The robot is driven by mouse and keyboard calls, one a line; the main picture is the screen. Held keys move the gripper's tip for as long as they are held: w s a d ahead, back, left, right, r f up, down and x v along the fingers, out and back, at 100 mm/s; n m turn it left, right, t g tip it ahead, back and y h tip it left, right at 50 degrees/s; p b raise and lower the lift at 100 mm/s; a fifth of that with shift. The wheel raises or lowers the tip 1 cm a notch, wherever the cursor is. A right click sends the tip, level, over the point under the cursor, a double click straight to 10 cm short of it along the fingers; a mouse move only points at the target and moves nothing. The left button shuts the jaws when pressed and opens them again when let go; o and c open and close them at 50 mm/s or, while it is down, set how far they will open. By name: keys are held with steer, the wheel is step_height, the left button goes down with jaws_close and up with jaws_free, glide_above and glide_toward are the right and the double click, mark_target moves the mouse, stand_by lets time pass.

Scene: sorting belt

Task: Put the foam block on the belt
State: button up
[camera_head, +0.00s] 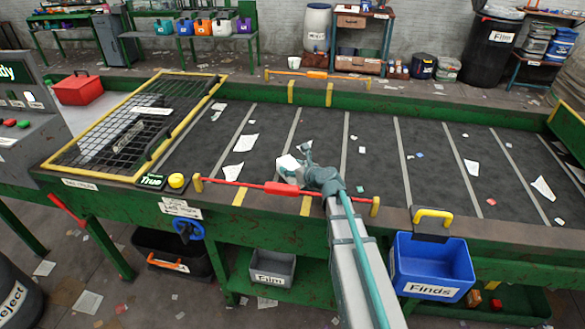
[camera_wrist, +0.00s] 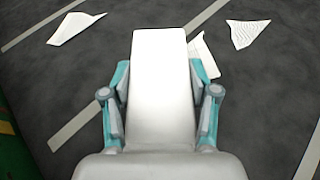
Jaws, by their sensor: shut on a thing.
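The foam block is a plain white block (camera_wrist: 161,85) held between the two fingers of my gripper (camera_wrist: 160,105) in the wrist view. In the head view the white block (camera_head: 288,164) shows at the end of my gripper (camera_head: 303,165), over the near part of the dark belt (camera_head: 375,160). The fingers are shut on its sides. Whether the block touches the belt or hangs above it, I cannot tell.
A red pull cord (camera_head: 240,185) runs along the belt's near edge beside my arm. White paper scraps (camera_head: 246,142) lie on the belt. A black mesh cage (camera_head: 130,125) covers the belt's left end. A blue Finds bin (camera_head: 432,262) hangs in front.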

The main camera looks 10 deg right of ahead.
steer(key=shift+o, duration=1.4)
steer(key=shift+f, duration=0.15)
steer(key=o, duration=0.4)
steer(key=shift+o, duration=0.2)
steer(key=shift+s+r, duration=0.1)
steer(key=shift+r, duration=0.1)
steer(key=b+v, duration=0.1)
steer(key=v, duration=0.5)
steer(key=shift+s+d+r, duration=0.1)
steer(key=shift+s+d, duration=0.05)
steer(key=shift+s, duration=0.2)
steer(key=shift+s+d+r, duration=0.15)
steer(key=shift+s+r, duration=0.05)
steer(key=shift+s, duration=0.05)
